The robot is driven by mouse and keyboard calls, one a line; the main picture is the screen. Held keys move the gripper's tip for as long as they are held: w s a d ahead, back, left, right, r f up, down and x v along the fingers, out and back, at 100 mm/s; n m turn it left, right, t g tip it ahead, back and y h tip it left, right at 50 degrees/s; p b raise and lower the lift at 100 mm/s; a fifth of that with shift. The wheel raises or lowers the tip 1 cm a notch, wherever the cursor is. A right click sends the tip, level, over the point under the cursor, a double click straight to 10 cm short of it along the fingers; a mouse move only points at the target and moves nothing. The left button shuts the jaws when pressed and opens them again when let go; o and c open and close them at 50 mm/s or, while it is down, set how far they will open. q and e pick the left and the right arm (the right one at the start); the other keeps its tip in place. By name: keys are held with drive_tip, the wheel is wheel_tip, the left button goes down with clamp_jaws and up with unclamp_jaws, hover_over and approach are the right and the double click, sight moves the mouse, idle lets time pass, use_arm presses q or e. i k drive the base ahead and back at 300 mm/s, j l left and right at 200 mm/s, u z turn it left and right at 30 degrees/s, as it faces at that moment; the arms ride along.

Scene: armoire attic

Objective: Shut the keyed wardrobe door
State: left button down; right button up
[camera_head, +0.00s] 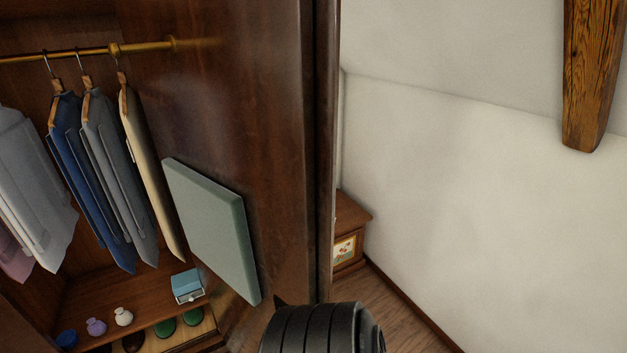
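The wardrobe (235,70) is dark brown wood and stands open on the left, with its inside showing. A narrow dark upright (326,130) runs along its front right edge. I cannot tell whether this is the keyed door seen edge-on or part of the frame. No key shows. A black ribbed part of my own arm is at the bottom centre, in front of the wardrobe's lower right edge. I cannot see fingertips of either gripper.
Clothes (110,150) hang from a brass rail (85,52). A grey-green panel (212,228) is against the inner side wall. A blue box (187,286) and small jars sit below. A small wooden cabinet (348,225) stands behind. A timber beam (592,70) hangs upper right.

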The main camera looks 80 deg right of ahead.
sight(240, 99)
drive_tip(key=k+l, duration=0.2)
drive_tip(key=l, duration=0.15)
drive_tip(key=k+l+z, duration=0.1)
drive_tip(key=l, duration=0.25)
drive_tip(key=k+l, duration=0.25)
drive_tip(key=l, duration=0.15)
drive_tip(key=k+l+z, duration=0.1)
drive_tip(key=l, duration=1.2)
